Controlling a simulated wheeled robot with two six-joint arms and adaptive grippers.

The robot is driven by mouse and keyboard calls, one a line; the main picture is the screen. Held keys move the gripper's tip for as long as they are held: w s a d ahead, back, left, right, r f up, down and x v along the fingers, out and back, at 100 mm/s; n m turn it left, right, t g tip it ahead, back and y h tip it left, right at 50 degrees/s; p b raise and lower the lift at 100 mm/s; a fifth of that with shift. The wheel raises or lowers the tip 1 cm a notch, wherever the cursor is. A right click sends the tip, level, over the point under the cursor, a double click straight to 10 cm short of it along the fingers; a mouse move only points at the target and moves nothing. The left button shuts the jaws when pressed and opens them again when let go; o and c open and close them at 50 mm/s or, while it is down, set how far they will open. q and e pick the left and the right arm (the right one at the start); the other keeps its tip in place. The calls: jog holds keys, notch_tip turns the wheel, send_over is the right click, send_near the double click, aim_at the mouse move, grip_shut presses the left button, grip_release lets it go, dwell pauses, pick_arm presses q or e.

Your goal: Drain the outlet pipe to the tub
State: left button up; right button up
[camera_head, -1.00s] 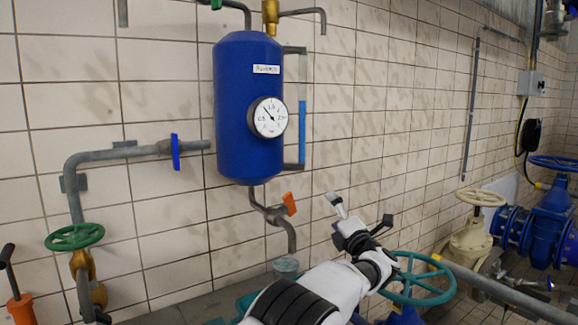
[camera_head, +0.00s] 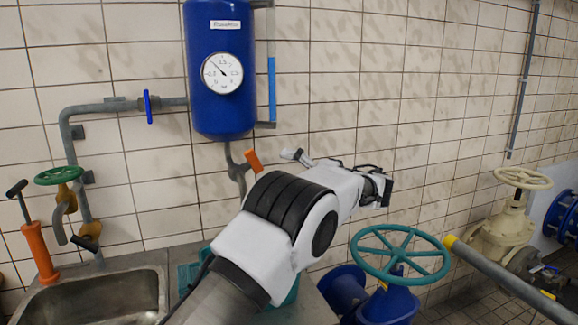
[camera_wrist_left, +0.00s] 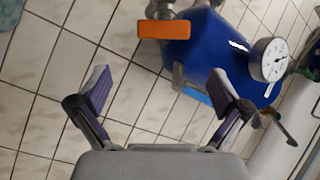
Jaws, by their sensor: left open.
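The outlet pipe (camera_head: 237,172) comes down from the blue tank (camera_head: 215,120), its lower end hidden behind my left arm. Its valve has an orange handle (camera_head: 253,160), tilted in the head view, which also shows at the top of the wrist view (camera_wrist_left: 172,29). Parts of a teal tub (camera_head: 188,276) show low behind my arm. My left gripper (camera_head: 338,166) is right of the orange handle, before the tiled wall. In the wrist view its two fingers (camera_wrist_left: 160,92) are spread and empty, with the handle beyond them, apart. My right gripper is out of view.
A pressure gauge (camera_head: 222,73) is on the tank. A blue-handled valve (camera_head: 148,106) and a green wheel (camera_head: 59,176) are on the left pipe, above a sink (camera_head: 95,300). A teal wheel (camera_head: 400,254) and a cream wheel (camera_head: 523,178) stand right. An orange pump (camera_head: 38,250) stands left.

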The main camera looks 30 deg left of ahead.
aim_at(254, 162)
pick_arm(q)
jog(key=a+p, duration=0.2)
jog(key=a, duration=0.7)
jog(key=shift+w+r, duration=0.2)
jog(key=shift+w, duration=0.1)
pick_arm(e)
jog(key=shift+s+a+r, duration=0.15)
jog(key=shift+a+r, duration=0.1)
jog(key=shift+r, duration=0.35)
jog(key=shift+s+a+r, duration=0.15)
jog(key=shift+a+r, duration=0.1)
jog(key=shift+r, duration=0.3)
